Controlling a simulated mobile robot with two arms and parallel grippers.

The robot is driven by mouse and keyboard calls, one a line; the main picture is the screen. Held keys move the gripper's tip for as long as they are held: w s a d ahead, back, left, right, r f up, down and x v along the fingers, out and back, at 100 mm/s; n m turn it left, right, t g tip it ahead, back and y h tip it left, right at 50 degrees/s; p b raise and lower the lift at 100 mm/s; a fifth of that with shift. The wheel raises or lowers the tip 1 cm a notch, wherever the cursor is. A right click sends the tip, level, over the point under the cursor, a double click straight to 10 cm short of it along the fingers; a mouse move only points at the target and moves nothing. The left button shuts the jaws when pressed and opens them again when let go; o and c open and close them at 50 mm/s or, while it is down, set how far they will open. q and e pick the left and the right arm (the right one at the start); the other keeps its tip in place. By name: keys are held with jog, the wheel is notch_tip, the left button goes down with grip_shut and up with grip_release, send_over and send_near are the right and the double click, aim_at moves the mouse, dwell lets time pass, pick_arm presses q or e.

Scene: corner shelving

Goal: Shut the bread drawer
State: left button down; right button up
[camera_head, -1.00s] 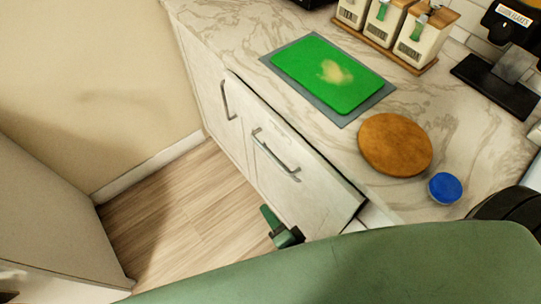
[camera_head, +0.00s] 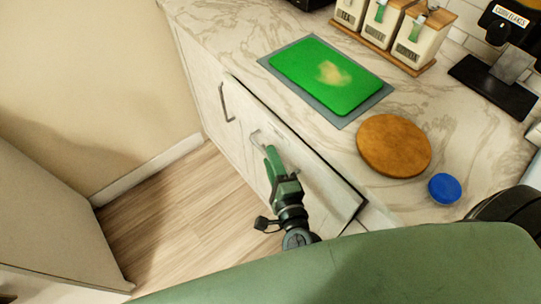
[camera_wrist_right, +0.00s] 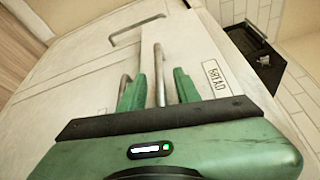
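The bread drawer (camera_head: 328,190) has a pale front that stands out a little from the cabinet under the counter, with a dark gap along its top edge. Its BREAD label (camera_wrist_right: 216,78) shows in the right wrist view. My right gripper (camera_head: 268,155) is in front of the drawer, at its metal handle (camera_head: 256,138), and hides much of that handle. In the right wrist view the green fingers of this gripper (camera_wrist_right: 158,88) are apart, with the handle (camera_wrist_right: 158,70) between them; I cannot tell whether they touch it. My left gripper is not in view.
Another handled front (camera_head: 222,105) is to the left of the drawer. The marble counter (camera_head: 235,45) above holds a green board (camera_head: 315,72), a round wooden board (camera_head: 394,145), a blue lid (camera_head: 444,187) and canisters (camera_head: 420,40). Wooden floor (camera_head: 190,205) lies clear in front.

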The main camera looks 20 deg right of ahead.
jog(key=shift+w, duration=0.4)
grip_shut()
jog(key=shift+f, duration=0.15)
dwell(1.0)
